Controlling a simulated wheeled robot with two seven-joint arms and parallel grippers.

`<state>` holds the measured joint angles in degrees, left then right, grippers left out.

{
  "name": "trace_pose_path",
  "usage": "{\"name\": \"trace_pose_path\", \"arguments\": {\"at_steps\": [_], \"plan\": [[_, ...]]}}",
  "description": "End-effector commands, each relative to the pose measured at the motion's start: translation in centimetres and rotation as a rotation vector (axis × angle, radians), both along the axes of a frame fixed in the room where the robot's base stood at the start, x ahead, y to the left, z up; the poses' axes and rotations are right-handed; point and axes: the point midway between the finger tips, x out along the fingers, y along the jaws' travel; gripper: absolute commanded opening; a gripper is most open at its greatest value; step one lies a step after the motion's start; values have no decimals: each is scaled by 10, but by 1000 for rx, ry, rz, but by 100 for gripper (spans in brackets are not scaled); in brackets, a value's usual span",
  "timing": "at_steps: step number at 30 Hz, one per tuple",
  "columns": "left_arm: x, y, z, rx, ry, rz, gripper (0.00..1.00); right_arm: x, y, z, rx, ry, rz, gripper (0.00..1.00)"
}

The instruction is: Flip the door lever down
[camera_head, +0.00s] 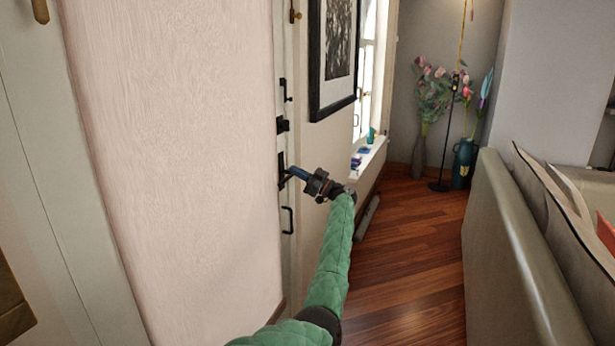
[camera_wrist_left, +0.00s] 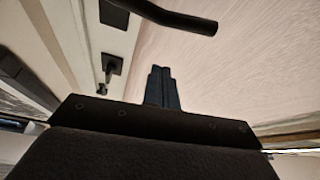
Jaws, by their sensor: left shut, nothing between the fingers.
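The black door lever (camera_head: 285,180) sits on the edge of the pale, wood-grained door (camera_head: 190,140) in the head view. In the left wrist view the lever (camera_wrist_left: 178,17) is a dark bar reaching right from a square black plate at the top. My left gripper (camera_head: 293,172) has its blue fingers shut and empty, close beside the lever. In the wrist view the fingers (camera_wrist_left: 161,75) point up toward the door, below the lever with a visible gap in the picture. Whether they touch it in the head view I cannot tell. My right gripper is not in view.
More black fittings (camera_head: 283,125) are above the lever, and a pull handle (camera_head: 288,220) is below. A framed picture (camera_head: 335,50) hangs on the wall beyond. A sofa (camera_head: 515,250) stands at the right. Bare wooden floor (camera_head: 410,260) lies between.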

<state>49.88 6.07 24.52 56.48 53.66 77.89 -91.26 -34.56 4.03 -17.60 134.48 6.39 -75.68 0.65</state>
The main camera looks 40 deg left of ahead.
Motion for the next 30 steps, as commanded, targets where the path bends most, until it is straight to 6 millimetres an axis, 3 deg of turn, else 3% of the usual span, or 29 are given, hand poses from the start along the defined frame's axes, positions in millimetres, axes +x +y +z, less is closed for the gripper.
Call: {"name": "trace_pose_path", "arguments": {"at_steps": [4,6,13,30], "plan": [[-7,23,13,2,0,1,0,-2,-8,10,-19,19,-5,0],[-5,22,-1,0,5,-1,0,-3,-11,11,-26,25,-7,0],[-2,25,-24,0,2,0,0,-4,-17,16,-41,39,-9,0],[-1,25,-31,1,-3,0,0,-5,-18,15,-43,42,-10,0]]}}
